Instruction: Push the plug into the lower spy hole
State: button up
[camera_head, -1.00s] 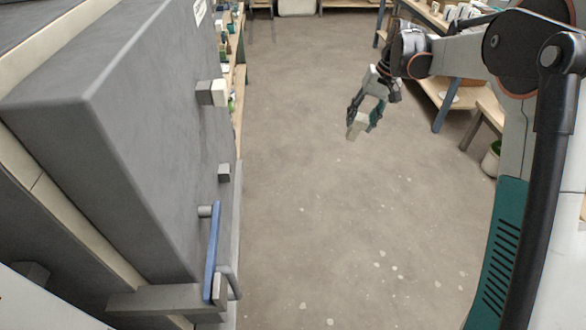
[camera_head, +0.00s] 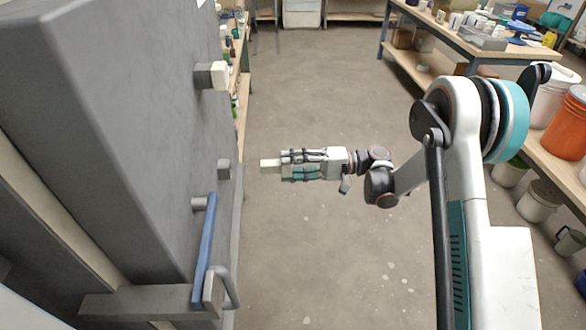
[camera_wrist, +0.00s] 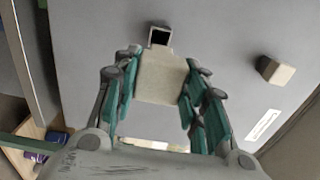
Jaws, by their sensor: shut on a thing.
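My gripper (camera_head: 287,166) is shut on the cream plug (camera_head: 270,165) and points left at the grey kiln door. The lower spy hole's grey collar (camera_head: 224,168) stands out from the door, left of the plug's end, with a visible gap between them. The opening faces away from the head camera. In the wrist view, the plug (camera_wrist: 161,82) sits between the two teal fingers. The dark square lower spy hole (camera_wrist: 159,37) shows just beyond its narrow end, roughly in line with it. How deep the gap is cannot be told there.
Another cream plug (camera_head: 219,75) sits in the upper collar; it also shows in the wrist view (camera_wrist: 275,70). A blue latch handle (camera_head: 205,250) is on the door below the lower hole. Shelves (camera_head: 243,100) stand behind the door. Open floor lies beneath my arm.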

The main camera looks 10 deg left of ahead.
aim_at(263, 167)
jog(key=shift+x, duration=3.2)
jog(key=shift+s+a, duration=0.15)
jog(key=shift+a, duration=0.45)
jog(key=shift+s+a, duration=0.15)
jog(key=shift+a, duration=0.5)
jog(key=shift+a, duration=0.2)
jog(key=shift+x, duration=0.8)
jog(key=shift+s+a, duration=0.1)
jog(key=shift+a, duration=0.1)
jog(key=shift+s+a, duration=0.1)
jog(key=shift+a, duration=0.3)
jog(key=shift+s+a, duration=0.1)
jog(key=shift+a, duration=0.35)
